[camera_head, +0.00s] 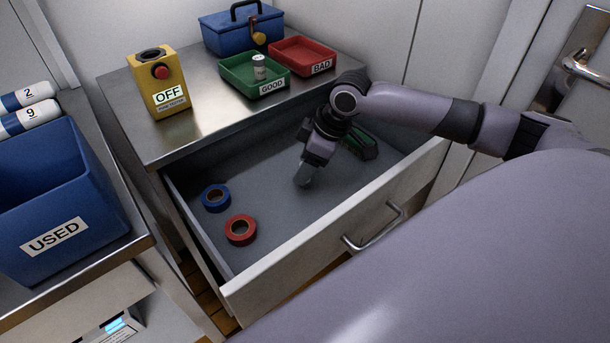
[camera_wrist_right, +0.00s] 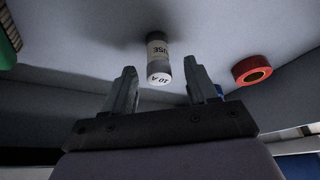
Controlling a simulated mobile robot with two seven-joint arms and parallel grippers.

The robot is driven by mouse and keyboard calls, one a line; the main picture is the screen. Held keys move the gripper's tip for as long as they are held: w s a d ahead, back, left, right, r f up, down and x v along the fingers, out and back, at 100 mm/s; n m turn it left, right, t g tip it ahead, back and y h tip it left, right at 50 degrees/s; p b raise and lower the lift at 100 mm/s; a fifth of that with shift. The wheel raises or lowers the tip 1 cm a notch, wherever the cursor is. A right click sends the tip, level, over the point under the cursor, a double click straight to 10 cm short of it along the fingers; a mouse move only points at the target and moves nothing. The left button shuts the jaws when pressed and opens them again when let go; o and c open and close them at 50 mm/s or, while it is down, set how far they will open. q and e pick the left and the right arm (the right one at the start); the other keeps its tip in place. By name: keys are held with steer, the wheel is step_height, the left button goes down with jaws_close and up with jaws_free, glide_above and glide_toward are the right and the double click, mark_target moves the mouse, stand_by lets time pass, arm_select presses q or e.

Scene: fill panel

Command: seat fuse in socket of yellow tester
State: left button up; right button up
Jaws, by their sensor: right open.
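The yellow tester (camera_head: 157,83) stands upright on the cabinet top at its left end. It has a round dark socket (camera_head: 151,54) on top, a red button and an OFF label. A fuse marked 10 A (camera_wrist_right: 158,58) is in the drawer, seen in the right wrist view just beyond and between my fingertips, apparently untouched. I cannot make it out in the head view. My right gripper (camera_head: 305,178) reaches down into the open drawer; its fingers are apart in the wrist view (camera_wrist_right: 160,84). My left gripper is out of view.
The open drawer (camera_head: 310,265) also holds blue tape (camera_head: 215,198), red tape (camera_head: 240,230) and a dark green object (camera_head: 361,144). A green GOOD tray (camera_head: 236,80) with a small white cylinder, a red BAD tray (camera_head: 290,48) and a blue toolbox (camera_head: 228,35) stand behind. A blue USED bin (camera_head: 40,190) is left.

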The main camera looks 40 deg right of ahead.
steer(key=shift+w+a+f, duration=0.1)
steer(key=shift+w+f, duration=0.05)
steer(key=shift+f, duration=0.3)
jaws_close()
steer(key=shift+r, duration=0.15)
